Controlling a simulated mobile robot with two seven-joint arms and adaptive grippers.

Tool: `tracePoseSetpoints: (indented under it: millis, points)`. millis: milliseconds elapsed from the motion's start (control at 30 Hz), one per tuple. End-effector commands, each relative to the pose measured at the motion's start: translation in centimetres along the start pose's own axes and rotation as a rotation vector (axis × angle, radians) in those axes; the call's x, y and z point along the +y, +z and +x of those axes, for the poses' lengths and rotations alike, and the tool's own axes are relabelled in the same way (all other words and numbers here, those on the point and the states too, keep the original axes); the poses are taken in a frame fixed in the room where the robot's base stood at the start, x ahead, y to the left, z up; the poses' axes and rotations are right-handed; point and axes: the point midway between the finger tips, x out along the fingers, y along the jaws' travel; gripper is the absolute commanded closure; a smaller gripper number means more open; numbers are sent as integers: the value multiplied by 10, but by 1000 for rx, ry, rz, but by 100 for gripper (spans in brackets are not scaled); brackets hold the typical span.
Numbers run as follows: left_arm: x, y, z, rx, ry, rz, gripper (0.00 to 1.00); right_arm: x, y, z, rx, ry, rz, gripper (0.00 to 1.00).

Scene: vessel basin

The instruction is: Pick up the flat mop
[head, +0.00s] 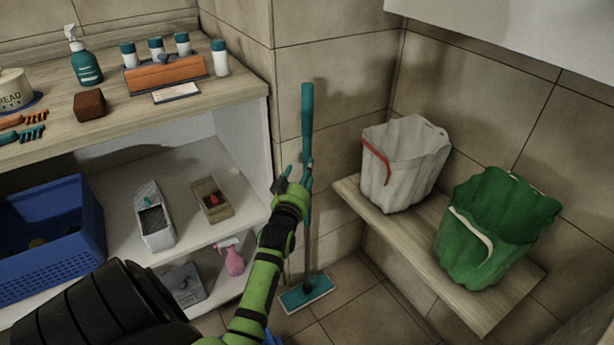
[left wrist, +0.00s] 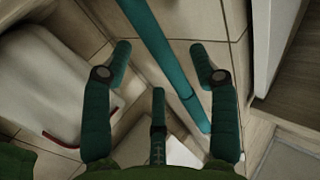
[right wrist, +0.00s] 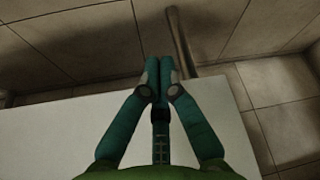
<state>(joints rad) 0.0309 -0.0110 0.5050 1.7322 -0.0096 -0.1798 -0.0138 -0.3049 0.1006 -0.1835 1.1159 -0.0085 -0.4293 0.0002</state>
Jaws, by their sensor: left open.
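The flat mop stands upright in the tiled corner, with a teal handle (head: 307,120) and a flat teal and white head (head: 307,294) on the floor. My left gripper (head: 298,180) is at the middle of the handle and covers part of it. In the left wrist view the open fingers (left wrist: 160,58) stand on either side of the teal handle (left wrist: 158,45), which runs diagonally across the gap; I cannot tell whether they touch it. In the right wrist view my right gripper (right wrist: 159,68) has its fingertips together, with nothing visible between them.
A wooden bench (head: 495,310) on the right holds a grey bucket (head: 405,160) and a green bucket (head: 500,225). A shelf unit (head: 235,100) on the left carries bottles, a blue basket (head: 45,260) and boxes. A pale surface (right wrist: 60,135) lies below my right gripper.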

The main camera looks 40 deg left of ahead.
Motion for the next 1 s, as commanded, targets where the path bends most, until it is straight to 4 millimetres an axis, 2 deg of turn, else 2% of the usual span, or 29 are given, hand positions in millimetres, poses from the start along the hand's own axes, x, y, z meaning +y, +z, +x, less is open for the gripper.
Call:
tracePoseSetpoints:
  millis: [333, 633, 667, 700, 767, 800, 1000]
  points:
    - [5, -6, 47, -2, 2, 1, 40, -2, 2, -1, -24, -2, 5, 100]
    - [5, -6, 54, -3, 2, 1, 40, -2, 2, -3, -32, -3, 5, 100]
    - [5, -6, 54, -3, 2, 1, 44, -2, 2, -3, -32, -3, 5, 100]
    - [5, -6, 54, -3, 2, 1, 60, -2, 2, -3, -32, -3, 5, 100]
    - [5, -6, 53, -3, 2, 1, 84, -2, 2, -3, -32, -3, 5, 100]
    - [5, -6, 53, -3, 2, 1, 100, -2, 2, -3, -32, -3, 5, 100]
    - [5, -10, 54, 6, 2, 1, 100, -2, 2, -3, -31, -3, 5, 100]
